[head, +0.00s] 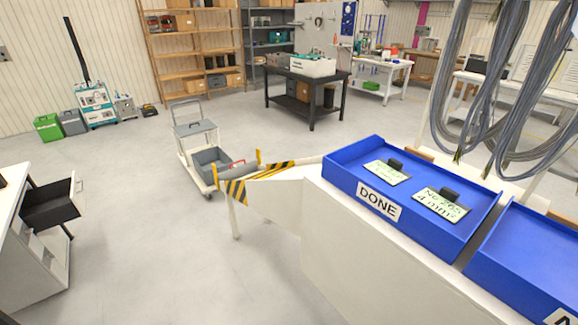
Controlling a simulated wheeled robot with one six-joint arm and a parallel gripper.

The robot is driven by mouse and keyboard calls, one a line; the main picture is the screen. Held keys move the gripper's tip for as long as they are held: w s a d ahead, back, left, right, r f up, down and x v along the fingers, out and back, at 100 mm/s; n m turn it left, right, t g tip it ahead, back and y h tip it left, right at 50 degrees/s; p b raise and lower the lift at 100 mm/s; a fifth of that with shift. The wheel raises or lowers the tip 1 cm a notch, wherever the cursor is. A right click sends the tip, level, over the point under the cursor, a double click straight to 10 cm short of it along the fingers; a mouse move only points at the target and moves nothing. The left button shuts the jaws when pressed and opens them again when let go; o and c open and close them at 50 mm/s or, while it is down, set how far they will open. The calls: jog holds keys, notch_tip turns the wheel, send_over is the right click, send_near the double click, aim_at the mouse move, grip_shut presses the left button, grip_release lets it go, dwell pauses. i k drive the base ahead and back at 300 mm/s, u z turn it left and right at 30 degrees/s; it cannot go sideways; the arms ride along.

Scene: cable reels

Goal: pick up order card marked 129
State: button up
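Two pale cards with green edges and black grips lie in the blue tray labelled DONE (340,167) on the right. The farther card (379,174) has lettering too small to read. I cannot make out 129 on either card. My gripper is not in view.
A second blue tray (535,262) stands right of the DONE tray, its label cut off. Grey cable coils (480,90) hang above. Yellow-black tape (236,191) marks the bench end. A grey trolley (197,140) stands beyond. Floor at left centre is clear.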

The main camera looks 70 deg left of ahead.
aim_at(391, 172)
jog(key=u, duration=2.15)
